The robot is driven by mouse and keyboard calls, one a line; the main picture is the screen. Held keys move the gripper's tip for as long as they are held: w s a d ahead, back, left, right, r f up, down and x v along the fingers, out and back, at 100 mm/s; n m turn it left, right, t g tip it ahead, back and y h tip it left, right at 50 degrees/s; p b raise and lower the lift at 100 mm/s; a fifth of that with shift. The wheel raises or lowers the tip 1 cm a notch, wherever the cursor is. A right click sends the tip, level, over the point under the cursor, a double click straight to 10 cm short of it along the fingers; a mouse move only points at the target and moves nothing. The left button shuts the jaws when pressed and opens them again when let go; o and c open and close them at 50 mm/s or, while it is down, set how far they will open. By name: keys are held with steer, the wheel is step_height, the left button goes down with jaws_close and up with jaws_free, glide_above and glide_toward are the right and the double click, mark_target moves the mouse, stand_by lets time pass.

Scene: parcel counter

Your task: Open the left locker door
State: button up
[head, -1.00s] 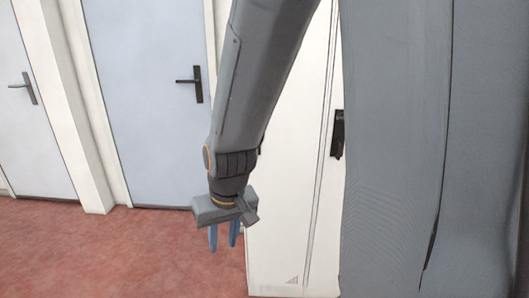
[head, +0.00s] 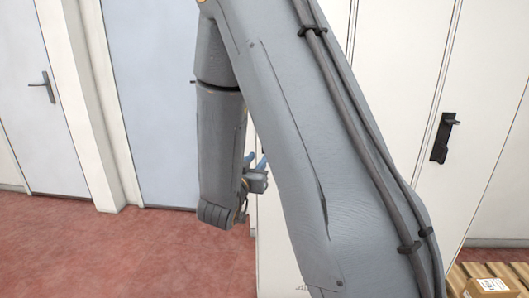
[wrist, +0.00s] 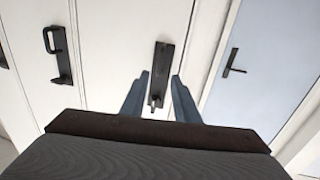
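The left locker door (head: 272,262) is white and shut, and my arm covers most of it in the head view. In the wrist view the door (wrist: 118,45) fills the middle. Its handle (wrist: 163,58), a dark upright plate with a grip at the lower end, shows between my fingers. My gripper (wrist: 160,78) is open and empty, with two blue fingers apart. It points at the handle; I cannot tell how far away it is or whether it touches. In the head view the gripper (head: 258,163) is partly hidden behind my arm.
More white locker doors (head: 395,75) stand to the right, one with a dark handle (head: 440,138). A cardboard box (head: 488,288) lies on slats at lower right. A pale blue door (head: 150,80) stands to the left. Red floor (head: 120,255) is clear at left.

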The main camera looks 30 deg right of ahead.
steer(key=x, duration=0.7)
steer(key=shift+w+d+p, duration=0.2)
steer(key=shift+d+p, duration=0.1)
steer(key=shift+p, duration=0.1)
jaws_close()
